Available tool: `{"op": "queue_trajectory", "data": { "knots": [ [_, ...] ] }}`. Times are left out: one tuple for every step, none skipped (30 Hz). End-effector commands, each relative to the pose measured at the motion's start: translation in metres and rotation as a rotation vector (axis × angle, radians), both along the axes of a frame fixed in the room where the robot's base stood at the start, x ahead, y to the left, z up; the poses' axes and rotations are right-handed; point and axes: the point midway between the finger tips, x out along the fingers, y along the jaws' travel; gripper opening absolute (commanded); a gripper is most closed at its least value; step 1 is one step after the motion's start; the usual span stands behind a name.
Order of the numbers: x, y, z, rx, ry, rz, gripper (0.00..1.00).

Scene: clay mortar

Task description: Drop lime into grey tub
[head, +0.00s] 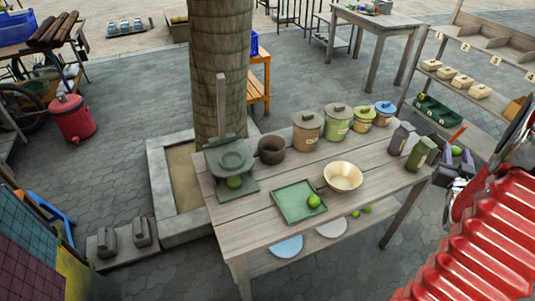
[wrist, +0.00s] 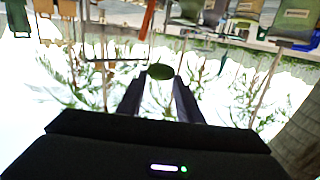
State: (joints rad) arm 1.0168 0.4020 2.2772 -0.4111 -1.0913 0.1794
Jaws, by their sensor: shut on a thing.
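My gripper (head: 457,155) is at the right in the head view, beyond the right end of the wooden table. It is shut on a lime (head: 456,150), held in the air. In the wrist view the lime (wrist: 160,73) shows dark green between the fingertips (wrist: 160,88). I cannot pick out a grey tub for certain. A dark pot (head: 271,151) stands at the back of the table, and a dark grey canister (head: 401,138) near its right end.
The wooden table (head: 240,222) also holds a cream bowl (head: 343,177), several lidded jars and a green canister (head: 420,154). Two limes and plates show below the tabletop. A tree trunk (head: 220,75) rises behind it. Shelving (head: 470,85) stands at the right.

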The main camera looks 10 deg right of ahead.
Motion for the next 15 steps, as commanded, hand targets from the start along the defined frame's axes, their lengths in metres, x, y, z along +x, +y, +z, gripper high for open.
{"op": "queue_trajectory", "data": {
  "knots": [
    [0.0,0.0,0.0,0.0,0.0,0.0,0.07],
    [0.0,0.0,0.0,0.0,0.0,0.0,0.07],
    [0.0,0.0,0.0,0.0,0.0,0.0,0.07],
    [0.0,0.0,0.0,0.0,0.0,0.0,0.07],
    [0.0,0.0,0.0,0.0,0.0,0.0,0.07],
    [0.0,0.0,0.0,0.0,0.0,0.0,0.07],
    [0.0,0.0,0.0,0.0,0.0,0.0,0.07],
    [0.0,0.0,0.0,0.0,0.0,0.0,0.07],
    [0.0,0.0,0.0,0.0,0.0,0.0,0.07],
    [0.001,0.001,0.0,0.0,0.0,0.001,0.07],
    [0.002,0.001,0.0,0.0,0.0,0.003,0.07],
    [0.003,0.003,0.0,0.0,0.0,0.006,0.07],
    [0.006,0.005,0.0,0.0,0.0,0.01,0.07],
    [0.009,0.008,-0.001,0.001,-0.002,0.015,0.07],
    [0.014,0.013,-0.001,0.001,-0.002,0.023,0.07]
  ]
}}
